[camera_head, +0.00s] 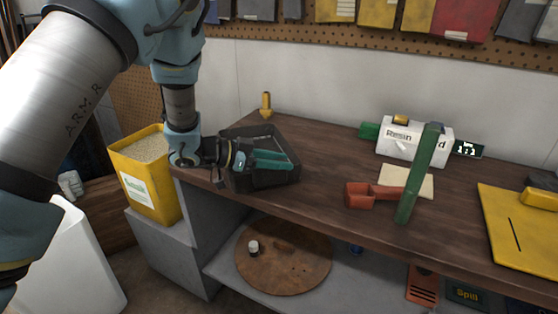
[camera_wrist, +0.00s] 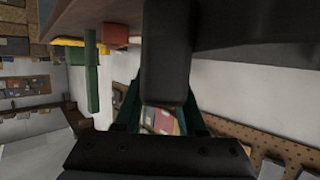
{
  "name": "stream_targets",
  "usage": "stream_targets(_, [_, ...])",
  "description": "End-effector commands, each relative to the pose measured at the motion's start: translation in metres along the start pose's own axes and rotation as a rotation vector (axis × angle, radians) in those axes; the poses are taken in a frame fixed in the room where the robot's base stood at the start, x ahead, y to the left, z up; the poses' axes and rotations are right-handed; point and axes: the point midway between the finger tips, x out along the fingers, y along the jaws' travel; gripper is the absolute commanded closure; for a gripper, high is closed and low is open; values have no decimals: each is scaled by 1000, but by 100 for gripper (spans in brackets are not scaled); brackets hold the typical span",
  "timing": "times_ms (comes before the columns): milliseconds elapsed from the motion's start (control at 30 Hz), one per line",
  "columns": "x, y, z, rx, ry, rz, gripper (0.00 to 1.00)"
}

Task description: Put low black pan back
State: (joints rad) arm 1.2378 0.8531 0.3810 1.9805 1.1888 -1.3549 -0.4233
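The low black pan (camera_head: 285,139) is a dark, open box near the left end of the workbench. My gripper (camera_head: 276,160) comes in from the left, with its two teal fingers lying across the pan and apart from each other. In the wrist view, a dark bar (camera_wrist: 165,60) stands between the teal fingers (camera_wrist: 160,118); it looks like part of the pan. I cannot tell whether the fingers press on it. The near left part of the pan is partly hidden by my gripper.
The wooden workbench (camera_head: 325,155) is clear just right of the pan. A yellow nozzle-like object (camera_head: 265,105) stands behind it. A yellow bin (camera_head: 150,180) stands left; a round wooden disc (camera_head: 285,262) lies below.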

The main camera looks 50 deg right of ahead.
Motion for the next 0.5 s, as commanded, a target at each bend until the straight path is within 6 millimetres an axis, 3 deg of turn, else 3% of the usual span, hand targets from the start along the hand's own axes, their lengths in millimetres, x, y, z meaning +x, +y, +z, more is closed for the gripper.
stream_targets(33, [0, 0, -1, 0, 0, 0, 55])
stream_targets(267, [0, 0, 0, -1, -1, 0, 29])
stream_targets(500, [0, 0, 1, -3, -3, 0, 28])
